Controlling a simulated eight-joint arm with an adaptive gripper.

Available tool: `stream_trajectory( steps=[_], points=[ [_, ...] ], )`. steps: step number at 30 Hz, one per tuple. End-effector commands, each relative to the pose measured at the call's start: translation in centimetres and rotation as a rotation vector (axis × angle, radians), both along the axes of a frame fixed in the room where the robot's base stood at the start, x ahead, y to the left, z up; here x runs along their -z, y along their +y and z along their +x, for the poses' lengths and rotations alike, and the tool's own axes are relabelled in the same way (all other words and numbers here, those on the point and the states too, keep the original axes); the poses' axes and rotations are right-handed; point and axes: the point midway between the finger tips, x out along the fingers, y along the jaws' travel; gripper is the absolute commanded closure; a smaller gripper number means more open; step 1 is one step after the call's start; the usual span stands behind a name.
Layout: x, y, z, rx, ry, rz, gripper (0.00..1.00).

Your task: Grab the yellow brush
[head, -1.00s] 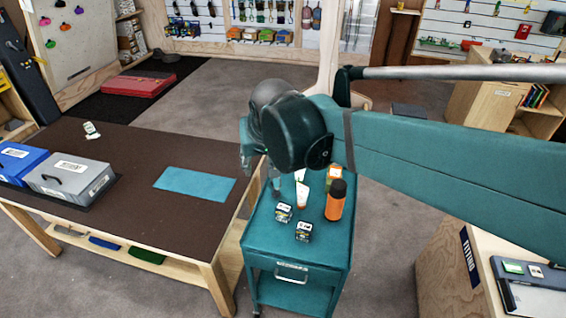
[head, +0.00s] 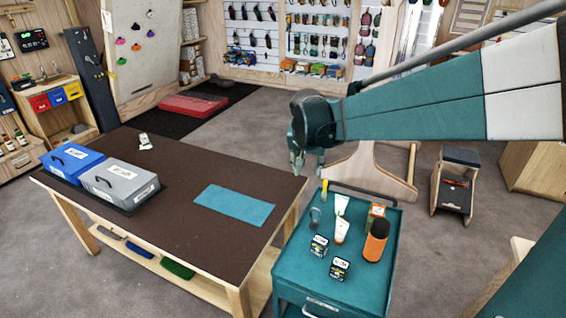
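A small, thin yellow item (head: 324,189) shows at the back left corner of the teal cart top (head: 300,262). It may be the yellow brush, but it is too small to be sure. My gripper (head: 297,168) hangs pointing down in the air, just left of the yellow item in the picture. It appears apart from everything. Its fingers are small and partly merged in the view, so I cannot tell whether they are open or shut.
The cart also bears an orange bottle (head: 375,243), a white tube (head: 341,230), two small dark boxes (head: 339,269) and a grey carabiner-like ring (head: 315,217). Left is a brown table (head: 165,215) with blue and grey cases (head: 120,183) and a teal mat (head: 234,205).

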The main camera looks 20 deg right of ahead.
Motion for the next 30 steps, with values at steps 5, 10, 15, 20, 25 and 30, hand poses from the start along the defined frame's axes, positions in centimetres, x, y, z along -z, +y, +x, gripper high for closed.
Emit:
stream_trajectory(
  steps=[5, 10, 15, 20, 25, 30],
  points=[
    [2.1, -1.9, 2.9, 0.071, 0.012, 0.005, 0.66],
    [4.2, -3.8, 5.5, 0.141, 0.021, 0.008, 0.66],
    [6.6, -5.7, 7.9, 0.209, 0.031, 0.012, 0.66],
    [9.0, -7.5, 10.0, 0.274, 0.039, 0.011, 0.66],
    [11.8, -9.6, 12.1, 0.346, 0.046, 0.013, 0.66],
    [14.9, -11.6, 14.1, 0.416, 0.051, 0.012, 0.66]
  ],
)
